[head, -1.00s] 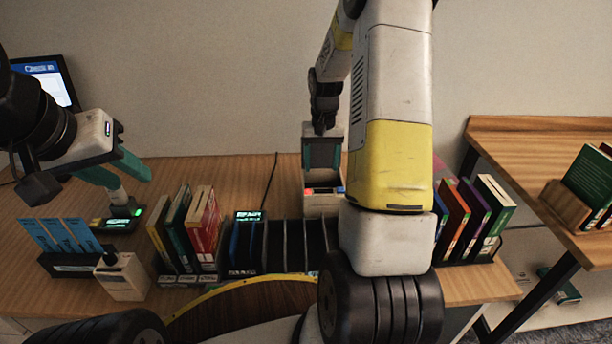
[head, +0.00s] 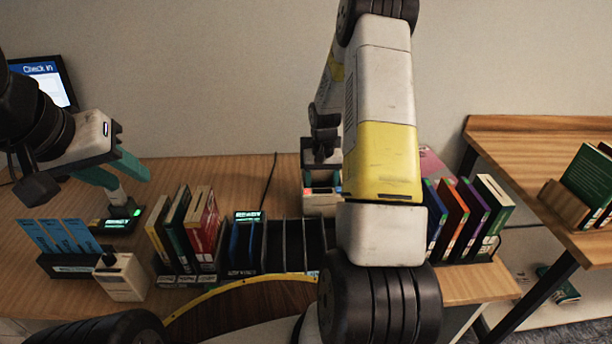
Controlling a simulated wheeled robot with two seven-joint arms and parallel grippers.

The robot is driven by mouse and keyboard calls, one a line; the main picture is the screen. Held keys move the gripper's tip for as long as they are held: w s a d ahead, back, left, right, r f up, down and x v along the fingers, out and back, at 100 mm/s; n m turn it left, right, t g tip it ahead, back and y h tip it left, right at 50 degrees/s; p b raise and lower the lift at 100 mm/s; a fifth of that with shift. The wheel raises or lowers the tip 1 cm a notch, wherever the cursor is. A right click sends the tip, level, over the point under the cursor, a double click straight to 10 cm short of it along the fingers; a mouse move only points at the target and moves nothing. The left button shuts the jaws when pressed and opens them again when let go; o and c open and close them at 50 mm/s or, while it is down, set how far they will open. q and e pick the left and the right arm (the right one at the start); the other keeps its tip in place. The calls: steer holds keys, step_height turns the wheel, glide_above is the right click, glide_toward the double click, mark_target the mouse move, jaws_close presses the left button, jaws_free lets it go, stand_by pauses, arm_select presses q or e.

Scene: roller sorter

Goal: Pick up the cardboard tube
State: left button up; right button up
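I cannot make out a cardboard tube in the head view. My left gripper (head: 133,181) is at the left, its two teal fingers apart with nothing between them. It is above the desk, near a small device with a green-lit display (head: 118,220) and a pale upright post. My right gripper (head: 321,178) is at the back of the desk, pointing down over a small pale box (head: 321,206) with red and blue bits on its top. My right forearm covers part of that area. Whether its fingers hold anything is too small to tell.
A black slotted rack (head: 290,262) stands mid-desk, partly behind my arm. Books (head: 186,230) stand left of it, more (head: 470,222) to the right. Blue cards in a holder (head: 68,264) and a beige box (head: 123,278) are front left. A wooden side table (head: 535,150) is at the right.

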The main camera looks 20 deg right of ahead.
steer(key=c, duration=1.1)
steer(key=shift+r, duration=0.1)
